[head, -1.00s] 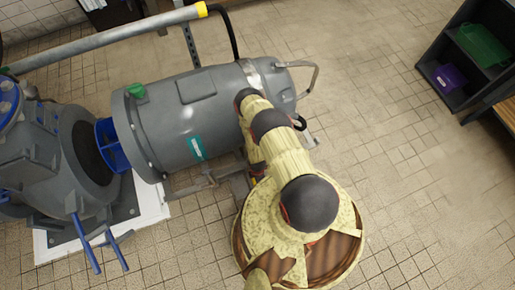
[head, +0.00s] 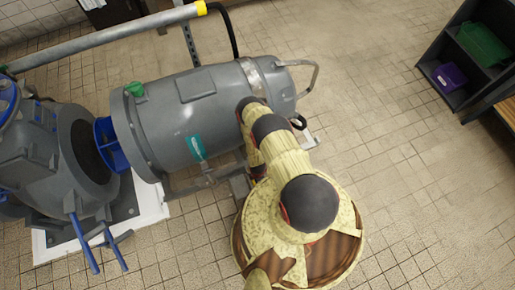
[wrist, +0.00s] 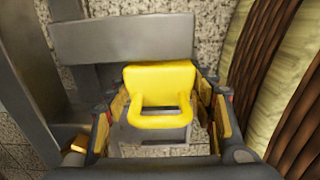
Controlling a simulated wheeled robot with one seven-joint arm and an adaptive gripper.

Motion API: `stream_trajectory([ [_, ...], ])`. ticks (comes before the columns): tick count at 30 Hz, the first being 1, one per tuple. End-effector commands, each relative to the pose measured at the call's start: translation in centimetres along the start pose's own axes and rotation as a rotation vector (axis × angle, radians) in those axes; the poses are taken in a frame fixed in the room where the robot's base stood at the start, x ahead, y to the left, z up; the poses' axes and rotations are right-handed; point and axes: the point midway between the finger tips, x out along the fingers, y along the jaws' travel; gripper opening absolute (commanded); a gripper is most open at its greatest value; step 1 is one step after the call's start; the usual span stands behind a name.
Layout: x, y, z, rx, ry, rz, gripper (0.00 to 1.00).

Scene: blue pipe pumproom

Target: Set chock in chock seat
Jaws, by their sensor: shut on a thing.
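In the wrist view, a yellow chock (wrist: 158,76) with a looped handle sits between the two fingers of my gripper (wrist: 160,104). The fingers are shut on its sides, and its handle faces the camera. Grey metal with an upright plate (wrist: 122,40) lies just beyond the chock and may be the chock seat. A pale grey part with a slot shows below the handle. I cannot tell whether the chock touches the metal or is held above it. In the head view, my arm and the grey motor hide the gripper and the chock.
A large grey motor (head: 205,105) lies left of my arm, beside a pump (head: 45,150) with blue handles. A grey pipe (head: 110,38) runs above it. A dark shelf (head: 462,65) with green and purple bins stands at the right. The tiled floor between is clear.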

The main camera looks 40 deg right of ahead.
Motion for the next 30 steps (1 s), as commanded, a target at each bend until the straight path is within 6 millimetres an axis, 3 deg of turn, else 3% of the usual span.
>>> stream_trajectory([
  [30, 0.51, 0.04, 0.0, 0.0, 0.0, 0.0, 0.15],
])
